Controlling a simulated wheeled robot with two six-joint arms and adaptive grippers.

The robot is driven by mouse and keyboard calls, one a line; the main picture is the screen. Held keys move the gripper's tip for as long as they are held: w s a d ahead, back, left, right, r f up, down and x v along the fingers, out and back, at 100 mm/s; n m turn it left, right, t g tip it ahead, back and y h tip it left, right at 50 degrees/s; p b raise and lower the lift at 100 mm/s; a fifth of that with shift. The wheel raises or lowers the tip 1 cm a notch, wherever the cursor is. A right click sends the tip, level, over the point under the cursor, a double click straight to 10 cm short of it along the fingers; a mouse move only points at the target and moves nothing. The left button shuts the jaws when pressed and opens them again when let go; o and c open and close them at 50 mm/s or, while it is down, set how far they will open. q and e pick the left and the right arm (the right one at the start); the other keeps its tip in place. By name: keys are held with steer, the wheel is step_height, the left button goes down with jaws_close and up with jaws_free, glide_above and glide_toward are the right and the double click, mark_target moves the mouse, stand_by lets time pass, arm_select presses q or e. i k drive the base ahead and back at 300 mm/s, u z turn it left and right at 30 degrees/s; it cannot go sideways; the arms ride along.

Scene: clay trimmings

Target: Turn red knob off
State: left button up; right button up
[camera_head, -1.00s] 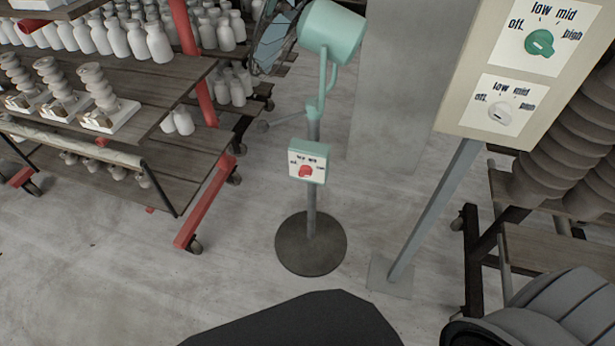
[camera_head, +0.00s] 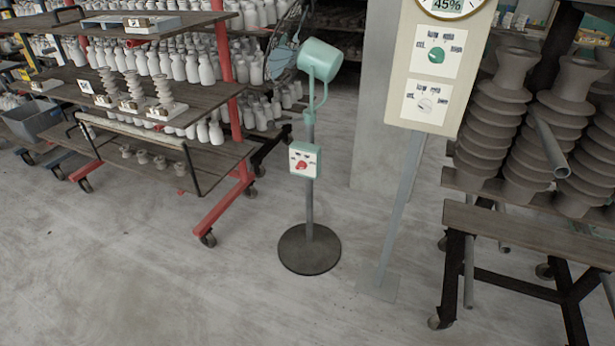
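The red knob (camera_head: 301,165) sits on a small white and teal control box (camera_head: 304,160), partway up the pole of a teal fan stand (camera_head: 310,215) with a round dark base. The lettering around the knob is too small to read, and I cannot tell its exact setting. Neither of my grippers shows in the current view.
A taller cream panel (camera_head: 459,75) with a green knob (camera_head: 436,56) and a white knob (camera_head: 425,105) stands to the right. A cart of white bottles (camera_head: 215,215) is on the left, a rack of ribbed clay pieces (camera_head: 505,228) on the right. The floor in front (camera_head: 200,290) is clear.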

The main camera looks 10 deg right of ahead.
mark_target(302, 164)
steer(key=z, duration=0.65)
steer(key=i, duration=0.55)
steer(key=z, duration=0.55)
